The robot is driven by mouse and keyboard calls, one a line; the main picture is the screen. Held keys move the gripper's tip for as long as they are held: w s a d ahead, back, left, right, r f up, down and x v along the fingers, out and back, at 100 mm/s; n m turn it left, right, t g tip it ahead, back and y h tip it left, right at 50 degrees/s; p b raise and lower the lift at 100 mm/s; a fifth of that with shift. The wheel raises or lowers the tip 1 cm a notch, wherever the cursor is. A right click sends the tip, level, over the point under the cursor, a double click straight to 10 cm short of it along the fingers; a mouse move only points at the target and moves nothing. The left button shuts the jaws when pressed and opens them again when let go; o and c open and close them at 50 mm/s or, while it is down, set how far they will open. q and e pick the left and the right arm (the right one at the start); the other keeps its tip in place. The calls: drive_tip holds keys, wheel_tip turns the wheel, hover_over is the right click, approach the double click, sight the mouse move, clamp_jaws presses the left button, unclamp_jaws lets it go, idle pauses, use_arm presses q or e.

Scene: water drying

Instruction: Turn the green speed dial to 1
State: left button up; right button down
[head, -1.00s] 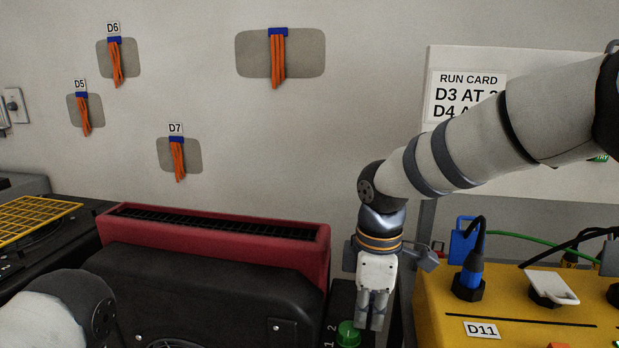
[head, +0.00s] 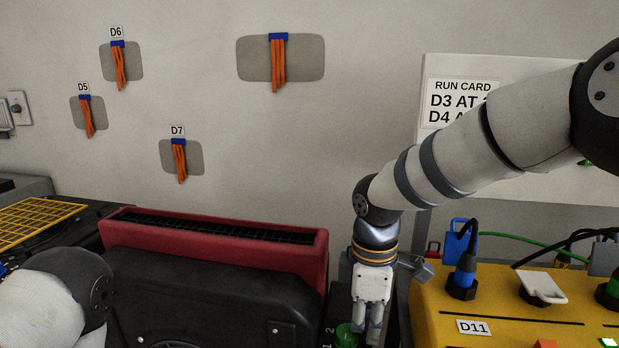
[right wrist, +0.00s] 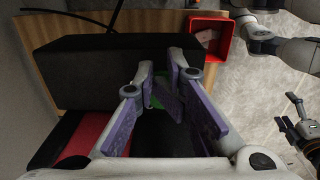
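The green speed dial (head: 345,336) is at the bottom of the head view, on a dark panel with the printed marks 1 and 2 to its left. My right gripper (head: 368,326) points down at the dial's right side and hides part of it. In the right wrist view, green (right wrist: 156,101) shows between the purple-padded fingers, which stand apart. I cannot tell whether they touch the dial, and its setting is unreadable. My left arm shows at the lower left of the head view; its gripper (right wrist: 303,125) appears small in the right wrist view, its opening unclear.
A red unit (head: 220,229) with a black slotted top and a black housing (head: 200,285) stand left of the dial. A yellow box (head: 433,305) with cables and label D11 stands right. A run card (head: 460,104) hangs behind my right arm. Orange bundles hang on the wall.

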drive_tip(key=shift+s+f, duration=0.25)
drive_tip(key=shift+f, duration=0.2)
drive_tip(key=shift+s+d+r, duration=0.2)
drive_tip(key=shift+r, duration=0.05)
wheel_tip(320, 180, up, 6)
drive_tip(key=shift+w, duration=0.15)
drive_tip(key=shift+r, duration=0.1)
